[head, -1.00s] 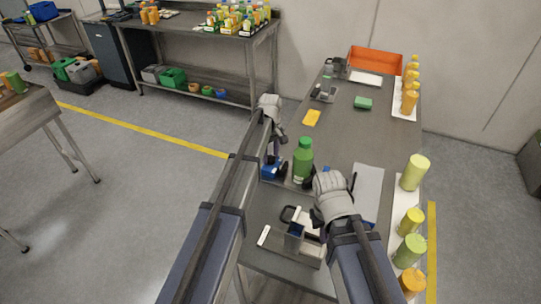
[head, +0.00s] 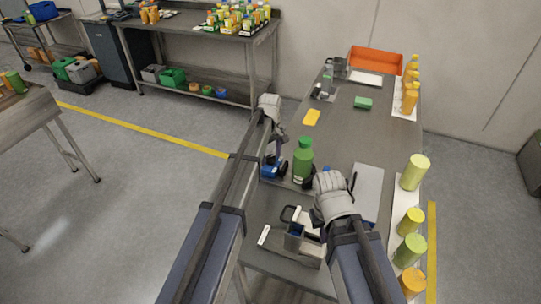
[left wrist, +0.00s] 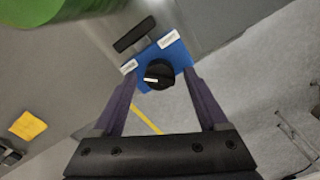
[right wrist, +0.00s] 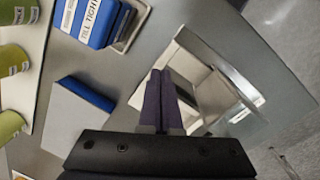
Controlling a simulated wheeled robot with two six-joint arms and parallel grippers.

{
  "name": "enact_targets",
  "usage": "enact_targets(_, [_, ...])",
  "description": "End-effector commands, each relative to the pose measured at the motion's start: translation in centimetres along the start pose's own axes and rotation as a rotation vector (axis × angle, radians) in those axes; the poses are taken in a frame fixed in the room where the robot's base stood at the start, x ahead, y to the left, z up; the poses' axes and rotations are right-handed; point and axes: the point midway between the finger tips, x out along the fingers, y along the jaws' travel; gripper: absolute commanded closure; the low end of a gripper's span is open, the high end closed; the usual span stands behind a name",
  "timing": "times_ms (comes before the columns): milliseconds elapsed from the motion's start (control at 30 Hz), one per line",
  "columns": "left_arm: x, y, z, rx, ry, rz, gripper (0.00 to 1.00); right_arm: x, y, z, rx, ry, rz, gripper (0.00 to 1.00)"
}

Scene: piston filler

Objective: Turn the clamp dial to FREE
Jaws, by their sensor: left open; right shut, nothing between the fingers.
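The clamp dial (left wrist: 159,75) is a round black knob with a white mark, on a blue block (left wrist: 176,54) with two white labels. The mark points left in the left wrist view; the label text is too small to read. In the head view, the blue block (head: 270,169) sits at the table's left edge beside a green bottle (head: 303,160). My left gripper (left wrist: 158,84) is open, its fingers on either side of the dial; contact cannot be told. My right gripper (right wrist: 160,74) is shut and empty, above the near part of the table.
A metal fixture (head: 305,247) stands below my right gripper. A blue box with print (right wrist: 92,20) and a grey panel (right wrist: 75,115) lie near it. Several yellow and green containers (head: 414,172) line the right edge. A yellow pad (head: 311,117) and a green sponge (head: 363,103) lie further back.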

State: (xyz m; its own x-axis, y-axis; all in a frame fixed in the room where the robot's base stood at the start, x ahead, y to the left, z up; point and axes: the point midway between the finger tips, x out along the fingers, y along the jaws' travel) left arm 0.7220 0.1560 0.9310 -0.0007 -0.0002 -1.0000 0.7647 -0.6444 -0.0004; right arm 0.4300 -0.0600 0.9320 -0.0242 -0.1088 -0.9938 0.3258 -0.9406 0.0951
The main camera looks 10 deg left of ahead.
Motion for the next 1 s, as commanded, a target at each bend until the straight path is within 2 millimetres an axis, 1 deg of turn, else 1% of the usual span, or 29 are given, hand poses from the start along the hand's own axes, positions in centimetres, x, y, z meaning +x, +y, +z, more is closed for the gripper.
enact_targets(167, [-0.1,0.0,0.0,0.000,0.000,0.000,0.24,-0.1,0.0,0.0,0.000,0.000,0.000,1.00])
enact_targets(367, [-1.2,0.0,0.0,0.000,0.001,0.000,0.24,-1.2,0.1,0.1,0.000,0.000,0.000,1.00])
enact_targets(567, [-3.5,0.0,0.0,0.000,0.000,0.000,0.24,-3.5,0.3,0.2,0.000,0.000,0.000,1.00])
enact_targets(800, [-6.7,0.0,0.0,0.000,0.000,0.000,0.24,-6.7,0.6,0.4,-0.001,0.000,0.000,1.00])
enact_targets(900, [-7.6,0.0,0.0,0.000,0.000,0.000,0.24,-7.5,0.7,0.4,-0.001,0.000,0.000,1.00])
enact_targets(1000, [-7.9,0.0,0.0,0.000,0.000,0.000,0.24,-7.9,0.8,0.5,-0.001,0.000,0.000,1.00])
